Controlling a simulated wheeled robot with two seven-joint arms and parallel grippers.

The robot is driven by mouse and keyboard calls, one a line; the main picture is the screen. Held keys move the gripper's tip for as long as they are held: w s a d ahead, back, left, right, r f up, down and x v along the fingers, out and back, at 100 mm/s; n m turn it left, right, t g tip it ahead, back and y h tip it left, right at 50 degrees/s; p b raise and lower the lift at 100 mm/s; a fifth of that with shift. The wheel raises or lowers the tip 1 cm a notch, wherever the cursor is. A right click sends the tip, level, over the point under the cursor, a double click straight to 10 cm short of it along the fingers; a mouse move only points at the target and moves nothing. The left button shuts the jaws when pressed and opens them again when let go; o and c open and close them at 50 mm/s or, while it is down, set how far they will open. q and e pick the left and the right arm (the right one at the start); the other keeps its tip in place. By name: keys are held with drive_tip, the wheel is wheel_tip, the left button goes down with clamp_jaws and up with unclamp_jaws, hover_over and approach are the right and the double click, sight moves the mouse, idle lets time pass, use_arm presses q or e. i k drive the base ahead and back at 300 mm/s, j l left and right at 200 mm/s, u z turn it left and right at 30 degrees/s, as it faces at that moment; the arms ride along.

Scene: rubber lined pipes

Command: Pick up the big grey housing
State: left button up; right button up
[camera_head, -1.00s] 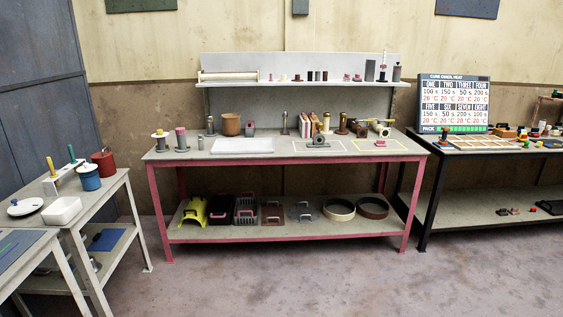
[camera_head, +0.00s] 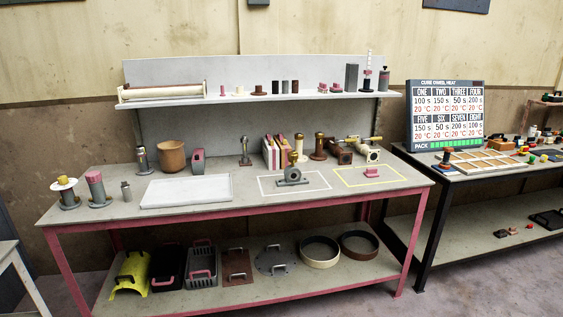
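A grey housing-like piece (camera_head: 291,177) with a round ring on a flat foot sits upright inside the white outlined square on the bench top (camera_head: 240,204). It is the grey piece that best fits the big grey housing. A tall dark grey block (camera_head: 351,78) stands at the right of the upper shelf. Neither of my grippers shows in the head view, and nothing touches the grey piece.
A white tray (camera_head: 186,191) lies left of the outlined square. A pink piece (camera_head: 371,173) sits in the yellow outlined square. Coloured upright slabs (camera_head: 277,153) and brass-and-brown fittings (camera_head: 340,152) stand behind. Crates and rings fill the lower shelf. The floor in front is clear.

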sight(293, 174)
drive_tip(key=i+j+z, duration=0.1)
drive_tip(key=i, duration=0.15)
drive_tip(key=i+l+u, duration=0.1)
drive_tip(key=i, duration=0.3)
drive_tip(key=i+l, duration=0.2)
drive_tip(key=i, duration=0.15)
drive_tip(key=i+l+u, duration=0.15)
drive_tip(key=i, duration=0.25)
